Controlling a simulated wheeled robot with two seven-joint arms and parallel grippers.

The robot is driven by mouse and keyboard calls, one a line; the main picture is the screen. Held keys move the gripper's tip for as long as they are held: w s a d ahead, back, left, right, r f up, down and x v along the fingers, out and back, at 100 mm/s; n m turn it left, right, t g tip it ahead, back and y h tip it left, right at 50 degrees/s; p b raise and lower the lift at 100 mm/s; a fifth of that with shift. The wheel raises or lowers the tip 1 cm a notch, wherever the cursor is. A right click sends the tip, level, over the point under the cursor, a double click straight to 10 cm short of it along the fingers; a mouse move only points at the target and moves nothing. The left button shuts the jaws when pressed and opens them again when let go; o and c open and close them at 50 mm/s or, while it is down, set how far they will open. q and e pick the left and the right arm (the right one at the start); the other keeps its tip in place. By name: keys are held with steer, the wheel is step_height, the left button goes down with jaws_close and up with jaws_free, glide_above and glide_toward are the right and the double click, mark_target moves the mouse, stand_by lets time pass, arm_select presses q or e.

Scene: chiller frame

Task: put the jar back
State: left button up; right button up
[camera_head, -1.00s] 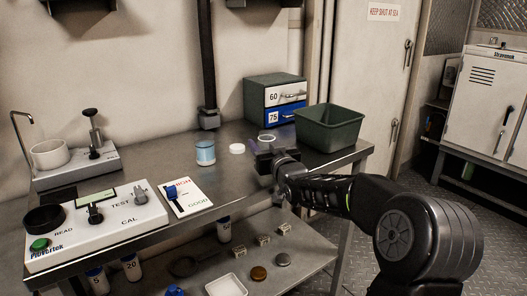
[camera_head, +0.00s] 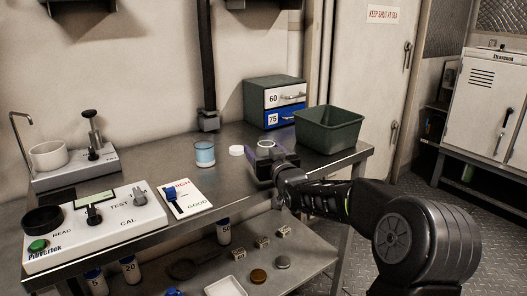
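A small clear jar (camera_head: 265,144) with a pale rim stands or is held near the bench's right side; its lower part is hidden by my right gripper. My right gripper (camera_head: 270,156) is at the jar, with purple-tinted fingers around its near side. I cannot tell whether they press on it. A clear jar with blue liquid (camera_head: 205,154) stands upright on the bench to the left. A white round lid (camera_head: 236,150) lies between the two jars. My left gripper is not in view.
A green bin (camera_head: 329,128) stands at the bench's right end. Drawers marked 60 and 75 (camera_head: 275,102) are behind. A test device (camera_head: 95,226) and a card with a blue item (camera_head: 183,200) are left. The lower shelf (camera_head: 200,272) holds bottles and small parts.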

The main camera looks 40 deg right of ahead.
steer(key=shift+r+p, duration=0.25)
steer(key=shift+p, duration=0.05)
steer(key=v, duration=1.2)
steer(key=shift+p, duration=0.35)
